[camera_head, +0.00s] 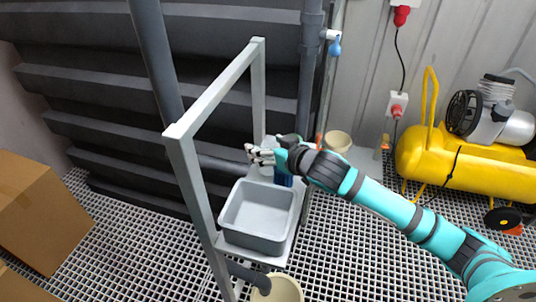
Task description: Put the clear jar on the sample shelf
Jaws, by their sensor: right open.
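My right gripper (258,155) reaches in from the right, over the far part of a narrow grey shelf (283,248) within an upright metal frame. Its fingers point left and are open. A small pale shape (266,170) just under the fingers may be the clear jar; it is too small and partly covered to be sure, and I cannot tell whether the fingers touch it. I cannot tell for certain that this shelf is the sample shelf. My left gripper is not in view.
A grey open bin (262,238) fills the near part of the shelf. A blue ribbed item (284,180) stands behind it, beneath my right wrist. The metal frame (190,165) rises on the left. Beige pots (338,141) (284,291), a yellow compressor (455,160) and cardboard boxes (40,215) stand around.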

